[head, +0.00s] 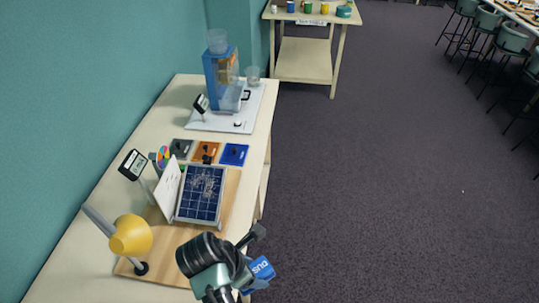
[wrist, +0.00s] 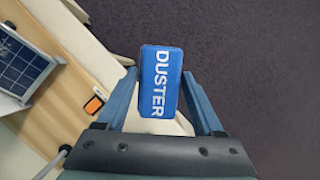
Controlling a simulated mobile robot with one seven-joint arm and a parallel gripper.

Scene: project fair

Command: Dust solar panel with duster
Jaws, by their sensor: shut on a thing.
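The duster (wrist: 161,82) is a blue block with white lettering, held between the fingers of my gripper (wrist: 162,100) in the wrist view. In the head view the duster (head: 262,268) shows at the right of my gripper (head: 250,262), past the table's right edge. The solar panel (head: 201,194) is a dark blue grid in a pale frame, tilted on a wooden board, with light specks of dust on its upper part. It also shows at the left of the wrist view (wrist: 18,66). The duster and panel are apart.
A yellow lamp (head: 131,236) stands left of the panel on the wooden board (head: 226,208). A small meter (head: 133,163) and coloured tiles (head: 234,154) sit behind. A blue dispenser (head: 222,75) stands on a white tray farther back.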

